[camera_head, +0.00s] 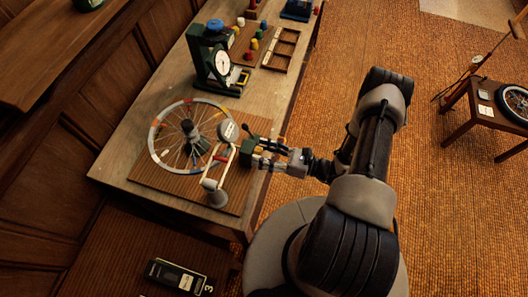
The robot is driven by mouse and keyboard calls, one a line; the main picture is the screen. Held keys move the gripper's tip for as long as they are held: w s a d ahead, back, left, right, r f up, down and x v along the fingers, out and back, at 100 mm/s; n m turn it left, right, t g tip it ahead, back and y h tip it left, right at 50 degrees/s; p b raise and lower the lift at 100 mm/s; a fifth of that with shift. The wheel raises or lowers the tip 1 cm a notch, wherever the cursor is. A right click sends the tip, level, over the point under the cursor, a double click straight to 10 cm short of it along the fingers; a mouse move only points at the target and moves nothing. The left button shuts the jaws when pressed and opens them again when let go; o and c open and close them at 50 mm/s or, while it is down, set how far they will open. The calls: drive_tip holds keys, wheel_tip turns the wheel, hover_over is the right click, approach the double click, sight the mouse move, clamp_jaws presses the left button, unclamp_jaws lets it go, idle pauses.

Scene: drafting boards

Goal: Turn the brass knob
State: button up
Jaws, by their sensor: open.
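My gripper (262,154) reaches left over the right edge of the workbench, beside a spoked wheel (172,137) held in a stand on a ribbed brown mat (158,181). Its jaws are open, with nothing seen held between them. A small dark green block (247,147) with yellowish bits sits right at the fingertips. I cannot make out the brass knob for certain; it may be among these small parts, partly hidden by the fingers. Whether the fingers touch anything is too small to tell.
A white stand arm with a round gauge (228,131) stands close left of my gripper. A green dial instrument (218,62) and a wooden tray (281,49) are farther back on the bench. A small table (468,128) with a wheel stands at right. Open carpet lies between.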

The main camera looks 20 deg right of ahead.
drive_tip(key=c, duration=1.1)
drive_tip(key=shift+o, duration=0.2)
drive_tip(key=shift+n, duration=0.3)
drive_tip(key=shift+s+a+f+n+b, duration=0.15)
drive_tip(key=shift+n+b, duration=3.25)
drive_tip(key=shift+n, duration=3.1)
drive_tip(key=shift+s+d+f+n+b, duration=0.15)
drive_tip(key=shift+n+b, duration=3.2)
drive_tip(key=shift+n, duration=3.15)
drive_tip(key=shift+w+a, duration=0.1)
